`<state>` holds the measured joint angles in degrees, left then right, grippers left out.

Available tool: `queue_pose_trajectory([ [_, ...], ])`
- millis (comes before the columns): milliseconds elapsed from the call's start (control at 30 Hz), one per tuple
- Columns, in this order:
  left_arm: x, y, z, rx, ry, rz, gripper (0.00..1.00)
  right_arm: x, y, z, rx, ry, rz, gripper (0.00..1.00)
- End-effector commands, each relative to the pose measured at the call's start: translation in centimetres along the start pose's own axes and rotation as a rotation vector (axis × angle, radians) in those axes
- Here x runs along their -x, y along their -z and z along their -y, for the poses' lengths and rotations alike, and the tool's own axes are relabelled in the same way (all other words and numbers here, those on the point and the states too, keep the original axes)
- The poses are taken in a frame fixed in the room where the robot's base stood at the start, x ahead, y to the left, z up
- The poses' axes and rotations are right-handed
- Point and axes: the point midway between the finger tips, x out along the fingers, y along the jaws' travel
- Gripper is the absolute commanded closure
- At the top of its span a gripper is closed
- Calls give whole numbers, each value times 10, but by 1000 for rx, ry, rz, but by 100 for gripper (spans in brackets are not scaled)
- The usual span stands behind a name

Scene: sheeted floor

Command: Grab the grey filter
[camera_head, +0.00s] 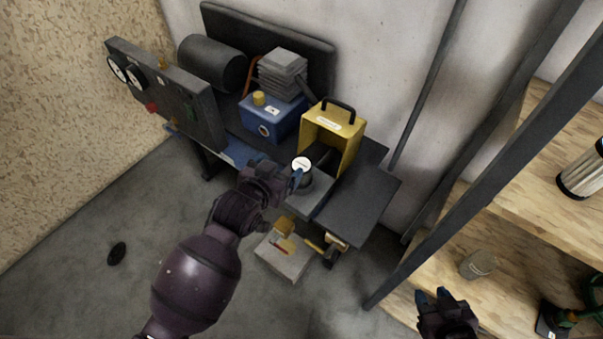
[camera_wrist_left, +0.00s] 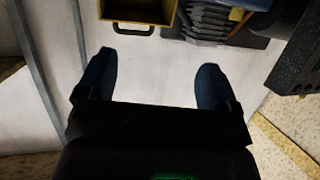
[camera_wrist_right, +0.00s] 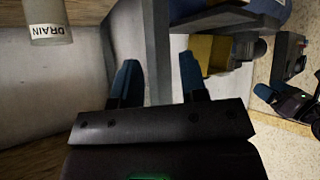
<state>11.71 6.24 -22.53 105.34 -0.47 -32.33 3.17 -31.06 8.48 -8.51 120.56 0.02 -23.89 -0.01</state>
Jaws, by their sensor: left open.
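Nothing in view is labelled clearly enough to tell which thing is the grey filter. A stack of grey pleated slabs (camera_head: 282,72) stands behind the blue box and also shows at the top of the left wrist view (camera_wrist_left: 212,22). A dark round piece with a white lettered top (camera_head: 302,164) sits in front of the yellow housing. My left gripper (camera_head: 294,180) is beside this piece in the head view, partly overlapping it; its fingers stand apart and empty in the left wrist view (camera_wrist_left: 155,80). My right gripper (camera_head: 434,294) is open and empty near the wooden shelf, also in the right wrist view (camera_wrist_right: 160,82).
A yellow open housing (camera_head: 350,150) and a blue box (camera_head: 270,118) stand on the dark bench (camera_head: 358,205). A gauge panel (camera_head: 175,95) is at left. A small crate (camera_head: 284,258) is below.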

Motion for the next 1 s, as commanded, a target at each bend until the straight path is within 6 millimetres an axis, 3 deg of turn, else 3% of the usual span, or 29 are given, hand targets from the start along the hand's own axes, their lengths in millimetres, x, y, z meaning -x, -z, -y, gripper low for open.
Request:
queue_pose_trajectory([
  [33,-8,-12,-11,1,-19,46,14,-1,0,-1,5,1,-1,60],
  [133,-8,-31,-15,17,-21,117,14,0,7,-2,12,2,-12,60],
  [267,-15,-36,-14,32,-17,137,14,-2,9,-3,15,2,-16,60],
  [533,-52,-44,-15,34,-17,140,14,-7,-9,-1,12,4,15,60],
  [767,-66,-44,-16,33,-16,135,14,-8,-12,-1,9,2,20,60],
  [1000,-96,-55,-21,36,-18,141,14,-13,-30,0,9,5,52,60],
])
